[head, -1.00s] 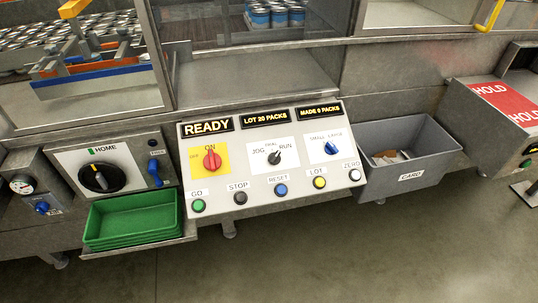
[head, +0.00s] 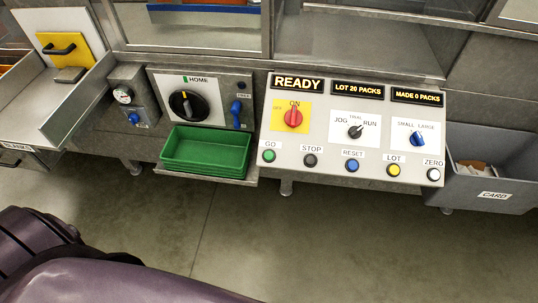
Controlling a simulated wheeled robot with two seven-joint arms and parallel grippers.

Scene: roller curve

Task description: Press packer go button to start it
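The packer's sloped control panel (head: 314,140) stands right of centre in the head view. Its green GO button (head: 269,156) is at the lower left of the panel, left of the black STOP button (head: 310,160). The display (head: 297,83) reads READY, beside LOT 20 PACKS and MADE 0 PACKS. The red switch (head: 293,117) appears turned to ON, and the black selector (head: 355,131) points toward RUN. A purple arm of mine crosses the lower left, well apart from the panel. Neither gripper shows.
A green tray (head: 206,153) sits on a ledge left of the panel, below the HOME dial (head: 184,104). A grey CARD bin (head: 491,180) hangs at the right. The floor (head: 330,240) in front is clear.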

